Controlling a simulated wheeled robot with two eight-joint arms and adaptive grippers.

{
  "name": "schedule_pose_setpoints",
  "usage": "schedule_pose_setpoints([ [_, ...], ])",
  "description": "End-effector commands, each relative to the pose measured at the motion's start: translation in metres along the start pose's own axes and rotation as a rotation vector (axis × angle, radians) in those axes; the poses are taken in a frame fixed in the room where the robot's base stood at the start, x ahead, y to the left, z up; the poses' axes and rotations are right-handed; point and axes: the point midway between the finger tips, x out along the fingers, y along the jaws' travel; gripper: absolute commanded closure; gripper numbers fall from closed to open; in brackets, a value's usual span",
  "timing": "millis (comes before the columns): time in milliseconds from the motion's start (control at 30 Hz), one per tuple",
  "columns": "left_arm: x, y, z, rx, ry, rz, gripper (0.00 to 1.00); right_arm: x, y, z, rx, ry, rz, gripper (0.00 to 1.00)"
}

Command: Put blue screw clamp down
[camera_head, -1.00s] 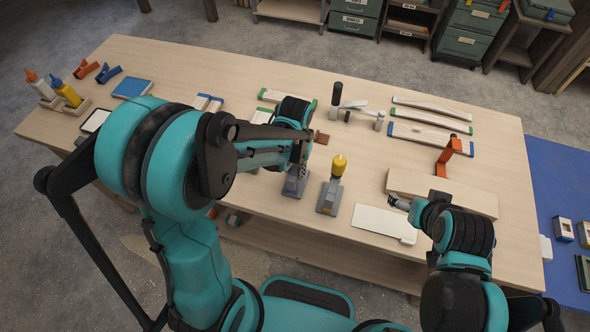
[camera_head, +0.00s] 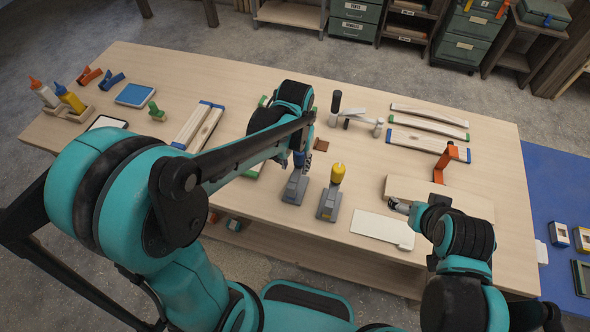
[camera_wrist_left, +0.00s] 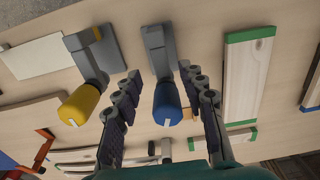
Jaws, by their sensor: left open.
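The blue screw clamp has a grey body (camera_head: 295,188) and stands on the workbench beside a similar yellow-handled clamp. In the left wrist view its blue handle (camera_wrist_left: 167,104) lies between the fingers of my left gripper (camera_wrist_left: 160,73), with gaps on both sides. My left gripper (camera_head: 300,152) is open at the clamp's top in the head view, where the arm and fingers hide most of the handle. My right gripper (camera_head: 396,206) is over the bench near a pale wooden block; its finger gap is too small to judge.
The yellow-handled clamp (camera_head: 330,197) stands close to the right. A white panel (camera_head: 382,228), a wooden block (camera_head: 440,194) and an orange clamp (camera_head: 444,160) lie further right. Boards with blue ends (camera_head: 199,126) and a green clamp (camera_head: 156,112) are left. The front bench edge is near.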

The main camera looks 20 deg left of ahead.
Motion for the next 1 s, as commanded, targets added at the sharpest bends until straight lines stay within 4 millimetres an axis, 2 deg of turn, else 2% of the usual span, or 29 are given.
schedule_pose_setpoints([
  [33, -0.013, 0.000, 0.001, 0.000, 0.000, 0.000, 0.59, -0.004, 0.000, -0.003, 0.000, 0.000, 0.000, 0.20],
  [100, -0.024, 0.000, 0.000, 0.000, 0.000, 0.000, 0.59, -0.006, 0.000, -0.004, 0.000, 0.000, 0.000, 0.20],
  [367, -0.047, -0.002, 0.005, -0.002, 0.021, 0.002, 0.59, -0.008, 0.000, -0.006, 0.000, 0.000, 0.000, 0.20],
  [467, -0.058, -0.008, 0.016, -0.006, 0.084, 0.005, 0.59, -0.008, 0.000, -0.006, 0.000, 0.000, 0.000, 0.20],
  [700, -0.086, -0.028, 0.060, -0.022, 0.352, 0.008, 0.59, -0.008, 0.000, -0.006, 0.000, 0.000, 0.000, 0.20],
  [833, -0.091, -0.036, 0.079, -0.028, 0.486, 0.001, 0.59, -0.008, 0.000, -0.006, 0.000, 0.000, 0.000, 0.20],
  [1000, -0.091, -0.042, 0.092, -0.032, 0.592, -0.008, 0.59, -0.008, 0.000, -0.006, 0.000, 0.000, 0.000, 0.20],
])
